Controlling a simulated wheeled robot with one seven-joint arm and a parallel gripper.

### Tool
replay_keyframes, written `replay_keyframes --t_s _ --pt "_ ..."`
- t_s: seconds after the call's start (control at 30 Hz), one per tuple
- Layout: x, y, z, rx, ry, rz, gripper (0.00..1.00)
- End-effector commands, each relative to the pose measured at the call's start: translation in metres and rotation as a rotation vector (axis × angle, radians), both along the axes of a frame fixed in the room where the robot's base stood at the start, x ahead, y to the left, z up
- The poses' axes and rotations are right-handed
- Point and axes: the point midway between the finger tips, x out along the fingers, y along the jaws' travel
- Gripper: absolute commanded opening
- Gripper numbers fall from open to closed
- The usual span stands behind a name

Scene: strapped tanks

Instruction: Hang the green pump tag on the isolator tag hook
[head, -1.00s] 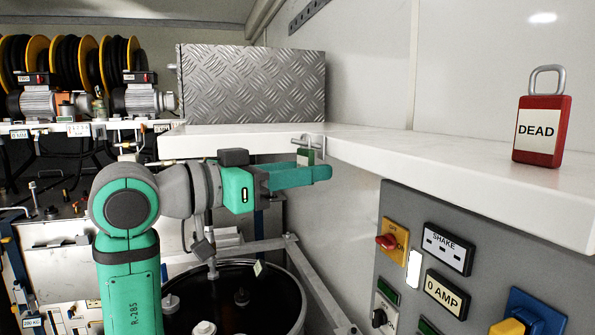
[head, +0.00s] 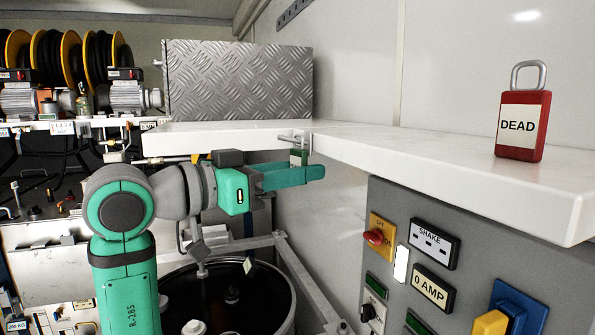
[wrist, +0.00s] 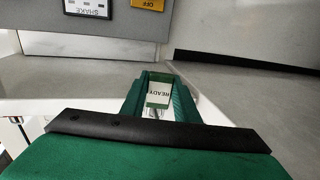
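My gripper (head: 308,174) is under the inner corner of the white shelf, its fingers pointing right. It is shut on the small green tag (head: 299,157), whose top shows above the fingers. In the wrist view the tag's white label (wrist: 158,91), reading READY upside down, fills the space between the two green fingers, with a grey metal part below it. A grey metal hook-like fitting (head: 293,138) is at the shelf edge directly above the tag. I cannot tell whether tag and fitting touch, or whether this is the isolator tag hook.
A red DEAD tag (head: 523,121) with a grey shackle stands on the white shelf (head: 430,160). Below is a grey panel with a blue isolator (head: 521,308) with a yellow handle. A checker-plate box (head: 240,80) stands on the shelf. An open dark drum (head: 230,300) lies below my arm.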

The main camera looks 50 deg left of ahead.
Motion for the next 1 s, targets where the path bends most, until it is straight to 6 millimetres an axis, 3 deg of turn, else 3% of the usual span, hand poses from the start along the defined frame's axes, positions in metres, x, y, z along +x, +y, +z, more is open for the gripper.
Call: replay_keyframes --t_s 0.03,0.1,0.47,1.0 --pt "0.000 0.000 0.000 0.000 0.000 0.000 0.39" --pt "0.000 0.000 0.000 0.000 0.000 0.000 0.49" --pt "-0.005 0.001 0.000 0.000 -0.001 0.000 0.49" --pt "-0.091 0.013 0.000 0.000 -0.001 0.001 0.49"
